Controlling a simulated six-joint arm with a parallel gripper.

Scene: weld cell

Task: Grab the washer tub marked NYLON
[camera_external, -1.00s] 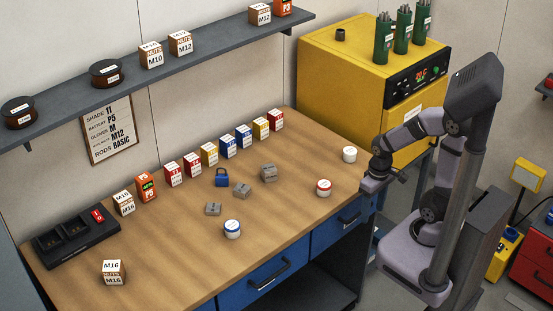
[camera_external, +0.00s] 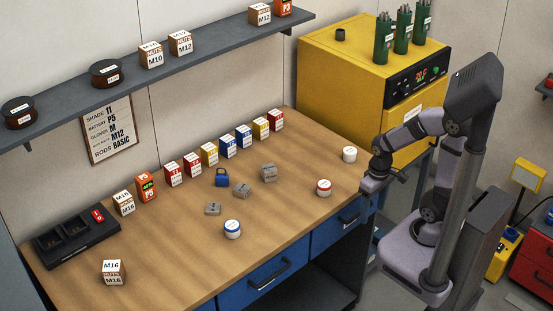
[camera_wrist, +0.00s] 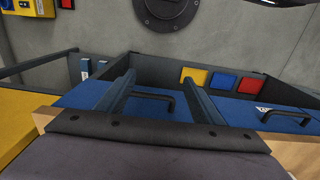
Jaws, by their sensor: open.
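Three small round tubs stand upright on the workbench in the external view: a white tub (camera_external: 349,155) near the right end, a red-and-white tub (camera_external: 323,188) near the front edge, and a blue-and-white tub (camera_external: 232,229) nearer the middle front. Their labels are too small to read, so I cannot tell which says NYLON. My gripper (camera_external: 384,184) is just beyond the bench's right end, apart from all the tubs. In the wrist view my gripper (camera_wrist: 160,68) shows two spread dark fingers with nothing between them. No tub shows in that view.
A shelf (camera_external: 215,47) hangs above.

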